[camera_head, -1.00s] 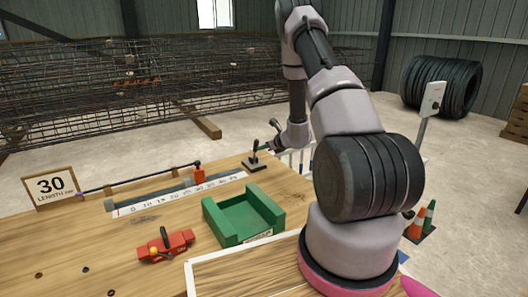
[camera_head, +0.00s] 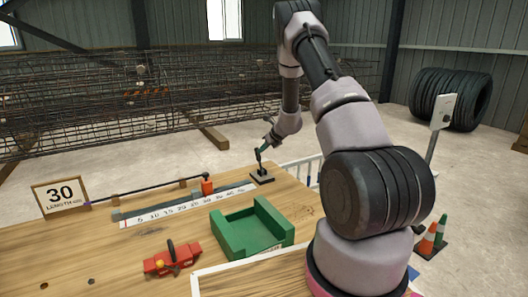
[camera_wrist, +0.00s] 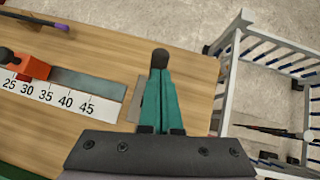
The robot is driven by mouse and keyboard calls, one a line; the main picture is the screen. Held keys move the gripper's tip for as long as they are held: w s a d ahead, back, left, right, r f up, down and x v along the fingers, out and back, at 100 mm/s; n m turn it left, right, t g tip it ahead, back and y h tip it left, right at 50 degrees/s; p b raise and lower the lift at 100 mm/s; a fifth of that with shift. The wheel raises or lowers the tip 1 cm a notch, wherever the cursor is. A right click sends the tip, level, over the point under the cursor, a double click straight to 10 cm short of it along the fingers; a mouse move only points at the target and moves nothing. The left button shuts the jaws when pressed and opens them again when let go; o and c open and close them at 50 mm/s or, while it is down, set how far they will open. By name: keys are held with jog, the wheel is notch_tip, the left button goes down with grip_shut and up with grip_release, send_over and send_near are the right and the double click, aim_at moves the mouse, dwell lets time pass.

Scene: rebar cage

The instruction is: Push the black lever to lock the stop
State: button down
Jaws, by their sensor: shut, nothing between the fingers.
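A green tray (camera_head: 250,228) and a red tool (camera_head: 172,261) lie nearer. A white railing (camera_wrist: 226,70) stands beyond the table edge.

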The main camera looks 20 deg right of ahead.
jog(key=shift+w+a+r, duration=0.1)
jog(key=shift+w+a, duration=0.15)
jog(key=shift+w, duration=0.15)
dwell(0.3)
